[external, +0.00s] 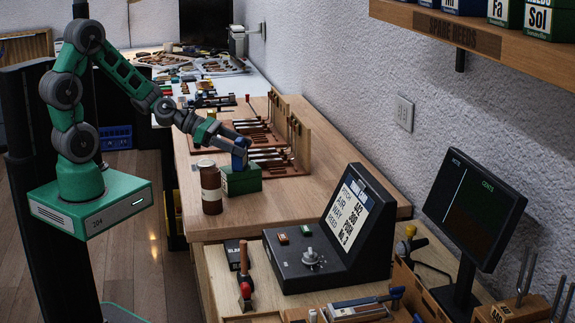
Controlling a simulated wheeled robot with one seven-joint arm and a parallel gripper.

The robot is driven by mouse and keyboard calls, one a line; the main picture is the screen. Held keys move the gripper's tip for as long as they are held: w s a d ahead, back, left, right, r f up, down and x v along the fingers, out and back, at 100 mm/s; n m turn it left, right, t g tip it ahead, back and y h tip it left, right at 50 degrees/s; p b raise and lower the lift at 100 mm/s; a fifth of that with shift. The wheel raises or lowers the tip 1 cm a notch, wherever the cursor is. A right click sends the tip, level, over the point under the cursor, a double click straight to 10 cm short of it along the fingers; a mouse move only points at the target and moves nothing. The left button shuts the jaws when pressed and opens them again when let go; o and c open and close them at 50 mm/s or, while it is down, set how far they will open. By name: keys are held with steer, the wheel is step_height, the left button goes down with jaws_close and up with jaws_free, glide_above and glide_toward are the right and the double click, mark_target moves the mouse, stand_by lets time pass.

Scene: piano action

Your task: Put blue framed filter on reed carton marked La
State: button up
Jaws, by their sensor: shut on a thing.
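My gripper (240,158) points down over a green carton (241,181) on the wooden bench. It is shut on a small blue thing, which looks like the blue framed filter (238,161), at the top of the carton. I cannot tell whether the filter touches the carton's top or is just above it. No marking on this green carton is readable from here, so I cannot confirm that it is the one marked La. Part of the filter is hidden by the fingers.
A brown bottle (210,187) stands close left of the green carton. A wooden tool rack (285,140) is behind it. A black gauge console (335,235) and a monitor (478,208) stand in front. Cartons marked Fa (503,12) and Sol (538,18) sit on the wall shelf.

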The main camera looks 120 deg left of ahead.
steer(key=shift+f, duration=0.2)
steer(key=o, duration=1.4)
steer(key=shift+r, duration=0.25)
steer(key=v, duration=1.2)
steer(key=w+d+f+m+g+h, duration=0.2)
steer(key=w+d+f+m+h, duration=0.15)
steer(key=d+m, duration=0.45)
steer(key=w+d+f+m+g+h, duration=0.2)
steer(key=w+d+m, duration=0.35)
steer(key=m, duration=0.35)
steer(key=s+d+r+m+g, duration=0.1)
steer(key=d+m, duration=0.4)
steer(key=m, duration=0.2)
steer(key=s+d+r+m+g, duration=0.1)
steer(key=d+m+g, duration=0.1)
steer(key=d+m, duration=0.4)
steer(key=s+d+r+m+g, duration=0.1)
steer(key=d+m, duration=0.4)
steer(key=m, duration=0.5)
steer(key=shift+d+r+g, duration=0.15)
steer(key=shift+d+g, duration=0.25)
steer(key=shift+g, duration=0.1)
